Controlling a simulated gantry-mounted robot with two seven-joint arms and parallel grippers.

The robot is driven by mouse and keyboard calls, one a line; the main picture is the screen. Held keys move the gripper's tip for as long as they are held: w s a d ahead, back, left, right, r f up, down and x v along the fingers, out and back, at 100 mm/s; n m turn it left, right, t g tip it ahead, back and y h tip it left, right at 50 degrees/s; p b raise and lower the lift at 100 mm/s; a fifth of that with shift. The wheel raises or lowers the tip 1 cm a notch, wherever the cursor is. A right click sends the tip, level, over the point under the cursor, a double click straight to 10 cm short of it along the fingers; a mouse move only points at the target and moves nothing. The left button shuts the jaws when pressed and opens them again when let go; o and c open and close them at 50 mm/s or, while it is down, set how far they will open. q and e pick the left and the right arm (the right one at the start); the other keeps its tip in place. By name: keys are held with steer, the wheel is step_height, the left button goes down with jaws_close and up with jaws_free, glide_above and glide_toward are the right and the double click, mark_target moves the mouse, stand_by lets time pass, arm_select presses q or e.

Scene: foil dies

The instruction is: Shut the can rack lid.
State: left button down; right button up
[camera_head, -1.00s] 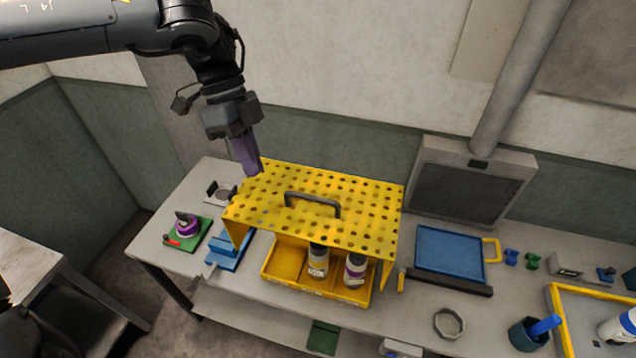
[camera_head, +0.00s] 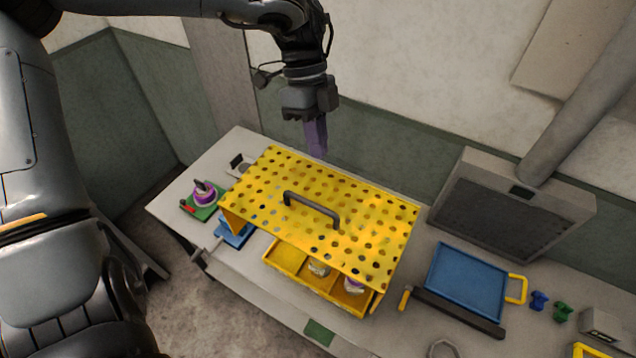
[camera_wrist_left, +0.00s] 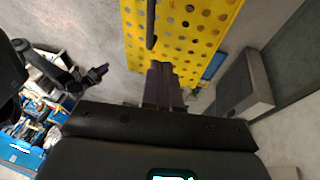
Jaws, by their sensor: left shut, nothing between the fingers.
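The can rack has a yellow perforated lid (camera_head: 345,225) with a dark bar handle (camera_head: 312,208). The lid spans above a divided yellow tray (camera_head: 287,258). Two cans, one in the middle compartment (camera_head: 318,268) and one on the right (camera_head: 353,286), are partly hidden under its front edge. A gap shows between lid and tray at the front. My left gripper (camera_head: 317,152) is shut and empty, pointing down just behind the lid's back edge; contact cannot be told. In the left wrist view its purple fingers (camera_wrist_left: 162,70) overlap the lid (camera_wrist_left: 180,45). My right gripper (camera_wrist_left: 98,73) appears small there.
A green pad with a purple item (camera_head: 205,193) and a blue block (camera_head: 233,232) lie left of the rack. A blue tray (camera_head: 467,282) with a yellow handle and a grey boxy unit (camera_head: 515,215) stand to its right. The wall is close behind.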

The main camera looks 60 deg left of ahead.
arm_select(q)
steer(key=x, duration=0.2)
steer(key=p+x, duration=0.1)
steer(key=x, duration=0.2)
steer(key=s+p+x, duration=0.1)
steer(key=x, duration=0.1)
steer(key=shift+s+f, duration=0.1)
steer(key=shift+f, duration=0.3)
steer(key=shift+s+d+f, duration=0.2)
steer(key=shift+s+f, duration=0.1)
steer(key=shift+f, duration=0.35)
steer(key=shift+f, duration=0.1)
